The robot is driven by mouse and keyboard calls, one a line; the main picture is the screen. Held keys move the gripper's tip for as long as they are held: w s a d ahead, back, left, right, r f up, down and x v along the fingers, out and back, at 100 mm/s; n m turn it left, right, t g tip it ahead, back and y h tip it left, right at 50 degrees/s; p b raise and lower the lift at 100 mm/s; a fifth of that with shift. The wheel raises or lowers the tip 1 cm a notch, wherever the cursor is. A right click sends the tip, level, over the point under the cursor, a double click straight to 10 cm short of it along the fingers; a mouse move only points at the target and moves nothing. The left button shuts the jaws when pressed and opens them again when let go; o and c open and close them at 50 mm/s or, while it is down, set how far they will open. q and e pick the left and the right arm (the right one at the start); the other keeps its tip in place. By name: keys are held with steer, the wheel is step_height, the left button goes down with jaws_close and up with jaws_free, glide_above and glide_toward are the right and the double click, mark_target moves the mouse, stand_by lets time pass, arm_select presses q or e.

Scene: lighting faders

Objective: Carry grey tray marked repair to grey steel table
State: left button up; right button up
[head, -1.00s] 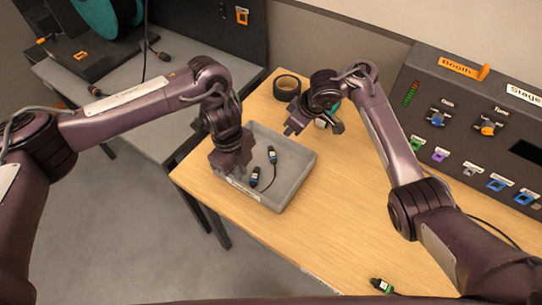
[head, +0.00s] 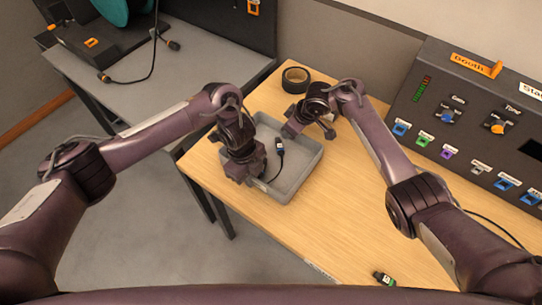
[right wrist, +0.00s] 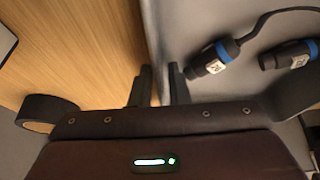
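The grey tray (head: 305,170) lies on the wooden table with a short black cable (head: 280,158) with blue-ringed connectors in it. Its label is not readable now. My left gripper (head: 243,172) is down at the tray's left side and covers part of it; its fingertips are hidden. My right gripper (head: 306,128) is at the tray's far right side. In the right wrist view its fingers (right wrist: 160,85) stand close together on either side of the tray's wall; whether they press on it is unclear. The grey steel table (head: 135,75) stands at the back left.
A tape roll (head: 295,79) lies behind the tray on the wooden table (head: 330,225). A fader panel (head: 455,130) stands at the right.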

arm_select(q)
jaws_close()
arm_select(e)
jaws_close()
